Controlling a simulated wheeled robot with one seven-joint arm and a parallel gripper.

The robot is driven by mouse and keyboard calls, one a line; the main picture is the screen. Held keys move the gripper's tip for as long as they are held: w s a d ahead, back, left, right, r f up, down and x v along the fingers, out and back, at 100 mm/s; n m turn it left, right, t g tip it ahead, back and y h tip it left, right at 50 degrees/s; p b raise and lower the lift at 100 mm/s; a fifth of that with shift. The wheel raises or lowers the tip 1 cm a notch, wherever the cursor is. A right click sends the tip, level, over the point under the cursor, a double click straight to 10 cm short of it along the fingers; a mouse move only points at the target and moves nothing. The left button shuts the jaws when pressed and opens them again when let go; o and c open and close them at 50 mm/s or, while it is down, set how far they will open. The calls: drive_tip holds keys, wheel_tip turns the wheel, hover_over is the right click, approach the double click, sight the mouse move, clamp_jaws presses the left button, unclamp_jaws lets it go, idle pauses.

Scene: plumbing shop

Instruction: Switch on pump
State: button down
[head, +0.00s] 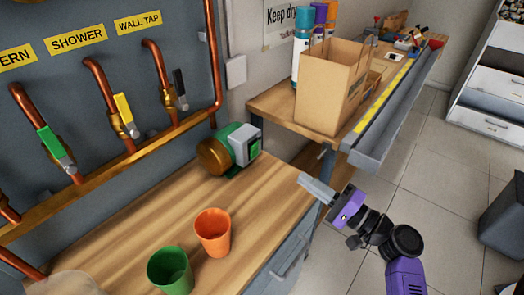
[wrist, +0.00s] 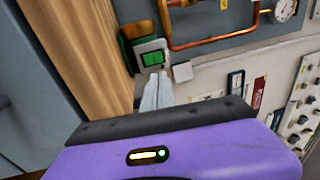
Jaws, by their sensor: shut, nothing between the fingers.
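The pump (head: 230,149) is a green and brass unit with a grey box on its right side, standing at the back right of the wooden workbench. A green switch (head: 254,147) is set in the grey box. In the wrist view the pump (wrist: 134,32) is above the fingers, with its green switch (wrist: 152,58) facing the camera. My gripper (head: 304,180) is shut and empty, near the right edge of the workbench, to the right of and apart from the pump. In the wrist view my gripper (wrist: 158,84) has its fingertips just below the switch in the picture; the exact distance is unclear.
An orange cup (head: 213,233) and a green cup (head: 170,270) stand on the workbench (head: 130,225). Copper pipes with coloured valve levers line the wall. A paper bag (head: 331,85) stands on a second bench behind my gripper.

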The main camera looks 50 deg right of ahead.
sight(255, 146)
drive_tip(key=w, duration=0.4)
drive_tip(key=w+r+p, duration=0.1)
drive_tip(key=w, duration=0.4)
drive_tip(key=w+r+p, duration=0.1)
drive_tip(key=w, duration=0.4)
drive_tip(key=shift+a+r, duration=0.1)
drive_tip(key=shift+a, duration=0.15)
drive_tip(key=shift+w+r+p, duration=0.1)
drive_tip(key=shift+r+p, duration=0.25)
drive_tip(key=shift+p, duration=0.65)
drive_tip(key=shift+f, duration=0.25)
drive_tip(key=shift+b, duration=0.3)
